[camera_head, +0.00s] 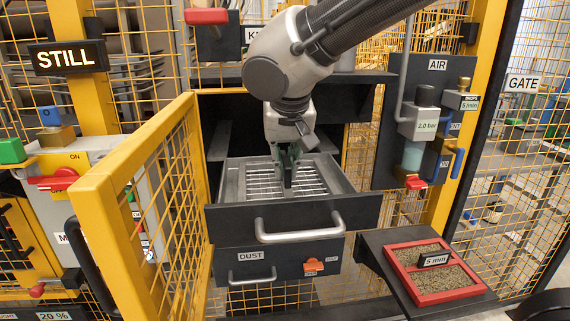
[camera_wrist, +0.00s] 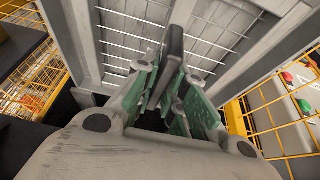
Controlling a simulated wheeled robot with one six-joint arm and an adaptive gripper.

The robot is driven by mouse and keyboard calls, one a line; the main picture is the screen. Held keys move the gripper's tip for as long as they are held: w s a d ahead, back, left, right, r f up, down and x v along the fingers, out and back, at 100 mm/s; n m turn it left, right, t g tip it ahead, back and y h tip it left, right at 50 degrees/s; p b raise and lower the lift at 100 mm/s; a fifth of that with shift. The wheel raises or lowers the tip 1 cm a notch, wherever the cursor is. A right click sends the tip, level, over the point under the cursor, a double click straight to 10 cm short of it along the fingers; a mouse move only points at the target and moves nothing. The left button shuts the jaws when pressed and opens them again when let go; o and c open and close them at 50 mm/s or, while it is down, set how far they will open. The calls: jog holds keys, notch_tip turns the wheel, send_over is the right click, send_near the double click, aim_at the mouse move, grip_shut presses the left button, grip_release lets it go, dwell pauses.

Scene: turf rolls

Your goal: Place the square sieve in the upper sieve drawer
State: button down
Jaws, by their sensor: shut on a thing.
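The upper drawer (camera_head: 225,221) is pulled out, with a dark front and a silver bar handle (camera_head: 300,232). Inside it a grey square frame with wire rods (camera_head: 258,183) lies about level; I take it for the square sieve, but cannot tell it from the drawer's own bed. My gripper (camera_head: 288,182) points down over its middle. In the wrist view its green fingers (camera_wrist: 165,85) are shut on a dark upright tab (camera_wrist: 173,55). The rods (camera_wrist: 225,35) and grey side bars (camera_wrist: 72,40) show beyond. The fingers hide whether the tab joins the frame.
A red square frame (camera_head: 407,285) marked 5 mm, with brown grainy halves, sits on a dark shelf at right. The DUST drawer (camera_head: 282,268) below is shut. A yellow mesh door (camera_head: 115,190) stands open close on the left. The air panel (camera_head: 390,100) is at right.

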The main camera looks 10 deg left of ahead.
jog(key=shift+f, duration=0.2)
jog(key=c, duration=1.5)
grip_release()
jog(key=v, duration=1.2)
jog(key=shift+d, duration=0.1)
